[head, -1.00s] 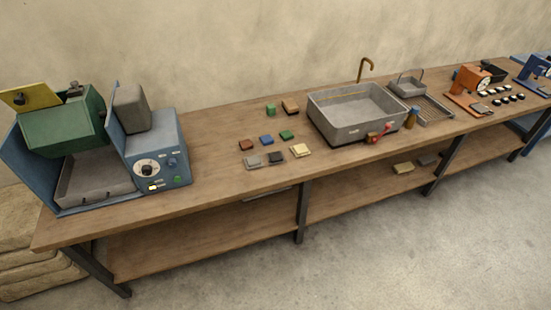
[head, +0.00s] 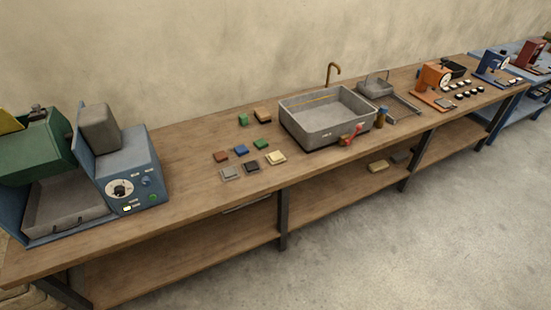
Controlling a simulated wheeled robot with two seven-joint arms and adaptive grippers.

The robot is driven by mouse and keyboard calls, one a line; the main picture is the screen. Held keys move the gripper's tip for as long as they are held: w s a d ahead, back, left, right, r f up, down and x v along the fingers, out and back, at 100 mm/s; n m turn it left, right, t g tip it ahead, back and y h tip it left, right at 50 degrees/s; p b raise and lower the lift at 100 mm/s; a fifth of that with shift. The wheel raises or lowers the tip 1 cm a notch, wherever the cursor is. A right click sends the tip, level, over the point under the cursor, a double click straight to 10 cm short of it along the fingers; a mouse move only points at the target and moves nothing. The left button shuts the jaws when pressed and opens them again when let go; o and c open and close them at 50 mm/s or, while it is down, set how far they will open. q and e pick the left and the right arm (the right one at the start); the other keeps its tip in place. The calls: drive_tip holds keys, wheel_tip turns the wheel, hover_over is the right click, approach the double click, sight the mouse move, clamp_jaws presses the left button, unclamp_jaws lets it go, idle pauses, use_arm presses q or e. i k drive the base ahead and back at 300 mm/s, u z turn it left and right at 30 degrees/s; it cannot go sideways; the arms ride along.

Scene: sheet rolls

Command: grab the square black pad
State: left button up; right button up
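The square black pad (head: 251,167) lies flat on the wooden bench (head: 190,196), in the front row of a group of small coloured pads. A grey pad (head: 230,173) is to its left and a cream pad (head: 276,157) to its right. A red-brown pad (head: 221,156), a blue pad (head: 241,150) and a green pad (head: 260,144) lie in the row behind. Neither of my grippers shows in the head view.
A grey basin (head: 322,133) with a brass tap (head: 333,70) stands right of the pads. A blue machine (head: 133,166) stands to the left. A green block (head: 243,119) and a brown block (head: 262,115) sit behind the pads. Bare wood lies between machine and pads.

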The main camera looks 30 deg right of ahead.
sight(253, 166)
drive_tip(key=z, duration=1.8)
drive_tip(key=i, duration=1.65)
drive_tip(key=u, duration=2.1)
